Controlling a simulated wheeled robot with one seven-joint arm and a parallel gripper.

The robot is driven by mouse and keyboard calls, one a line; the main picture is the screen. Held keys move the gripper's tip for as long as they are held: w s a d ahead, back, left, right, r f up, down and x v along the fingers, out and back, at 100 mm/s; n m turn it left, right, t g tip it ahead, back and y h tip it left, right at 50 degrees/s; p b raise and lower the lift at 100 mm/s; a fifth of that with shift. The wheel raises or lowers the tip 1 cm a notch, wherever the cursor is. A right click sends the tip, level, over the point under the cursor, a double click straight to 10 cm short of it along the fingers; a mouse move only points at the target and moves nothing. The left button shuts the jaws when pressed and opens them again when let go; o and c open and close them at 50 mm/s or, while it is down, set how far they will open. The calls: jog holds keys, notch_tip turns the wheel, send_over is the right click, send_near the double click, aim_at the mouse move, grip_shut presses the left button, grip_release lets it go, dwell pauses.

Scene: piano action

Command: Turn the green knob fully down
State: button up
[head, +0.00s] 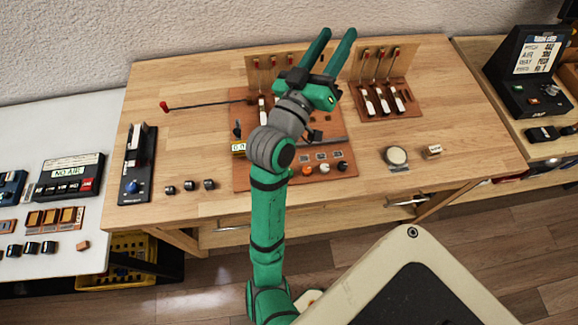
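I cannot pick out a green knob for certain. A row of small knobs sits at the front of the reddish-brown board (243,178) on the table: an orange knob (306,171), a white knob (324,168) and a black knob (342,165). My green arm covers the board just left of this row, so a knob there could be hidden. My gripper (338,34) is above the back of the table, pointing away towards the wall. Its two green fingers are apart with nothing between them, well away from the knob row.
A second lever board (388,99) stands right of my gripper. A long rod with a red end (165,106) lies at left. A black device with a blue knob (131,187), a round cream pad (396,157) and a black console (524,75) are around.

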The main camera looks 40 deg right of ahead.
jog(key=s+d+f+m+g+y, duration=0.1)
jog(key=s+d+m+g+y, duration=0.2)
jog(key=s+d+m+g, duration=0.4)
jog(key=s+a+f+m+g+y, duration=0.2)
jog(key=s+a+f+m+y, duration=0.15)
jog(key=f+y, duration=0.3)
jog(key=w+a+f+t+y, duration=0.1)
jog(key=w+a+f+y, duration=0.2)
jog(key=a, duration=0.4)
jog(key=w+a+f+y, duration=0.1)
jog(key=a+f+y, duration=0.3)
jog(key=a, duration=0.2)
jog(key=w+a+f+t+y, duration=0.1)
jog(key=w+a+f+y, duration=0.2)
jog(key=a, duration=0.4)
jog(key=shift+y, duration=0.25)
jog(key=f, duration=0.3)
jog(key=s+f, duration=0.1)
jog(key=f, duration=0.6)
jog(key=shift+s+d+f, duration=0.2)
jog(key=shift+s+f, duration=0.1)
jog(key=shift+s, duration=0.05)
jog(key=shift+n, duration=0.25)
grip_shut()
